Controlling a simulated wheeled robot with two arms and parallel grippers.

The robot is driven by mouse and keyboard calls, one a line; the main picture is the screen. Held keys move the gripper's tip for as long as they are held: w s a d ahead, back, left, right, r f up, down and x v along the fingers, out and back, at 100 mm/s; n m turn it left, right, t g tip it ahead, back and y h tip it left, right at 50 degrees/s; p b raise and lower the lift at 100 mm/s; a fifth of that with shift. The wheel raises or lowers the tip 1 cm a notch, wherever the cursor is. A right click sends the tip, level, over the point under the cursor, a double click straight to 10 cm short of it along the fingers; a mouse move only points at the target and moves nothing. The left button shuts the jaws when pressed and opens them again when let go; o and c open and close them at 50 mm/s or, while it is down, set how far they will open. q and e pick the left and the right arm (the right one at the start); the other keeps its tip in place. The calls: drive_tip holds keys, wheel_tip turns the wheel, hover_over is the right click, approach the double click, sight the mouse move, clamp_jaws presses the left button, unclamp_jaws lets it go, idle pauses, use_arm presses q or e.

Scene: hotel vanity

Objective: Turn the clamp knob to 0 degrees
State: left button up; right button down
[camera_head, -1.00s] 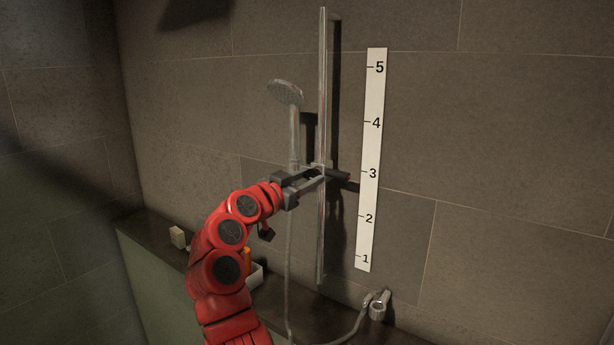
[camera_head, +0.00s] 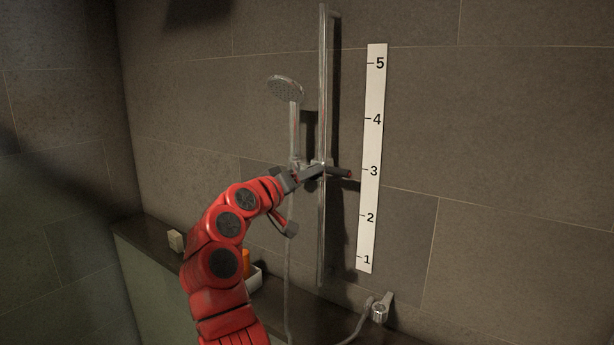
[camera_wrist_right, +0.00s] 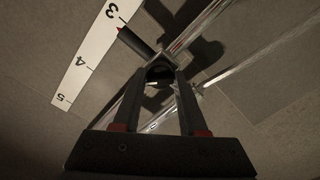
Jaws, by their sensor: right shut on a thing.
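The clamp on the vertical shower rail (camera_head: 322,240) sits near the 3 mark of the scale. Its dark round knob (camera_wrist_right: 158,73) shows between my fingertips in the right wrist view. My right gripper (camera_head: 318,168) is shut on the knob, with one finger on each side; in the head view the gripper hides most of the clamp. A dark pointer bar (camera_head: 338,172) with a red tip sticks out from the clamp toward the 3; it also shows in the wrist view (camera_wrist_right: 134,42). The knob's angle cannot be read. My left gripper is not in view.
The hand shower (camera_head: 285,90) hangs at the left of the rail, its hose running down. A white scale strip (camera_head: 372,145) is on the wall at the right. A ledge below holds a soap-like block (camera_head: 175,240), an orange bottle (camera_head: 246,262) and a metal fitting (camera_head: 380,308).

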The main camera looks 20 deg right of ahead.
drive_tip(key=shift+n+b, duration=0.7)
drive_tip(key=shift+n, duration=3.2)
drive_tip(key=shift+r+n, duration=0.1)
drive_tip(key=shift+n, duration=0.2)
drive_tip(key=c, duration=0.8)
unclamp_jaws()
drive_tip(key=shift+c, duration=0.2)
drive_tip(key=o, duration=0.4)
drive_tip(key=shift+s+a+r, duration=0.1)
drive_tip(key=shift+s+a, duration=0.05)
drive_tip(key=shift+s, duration=0.05)
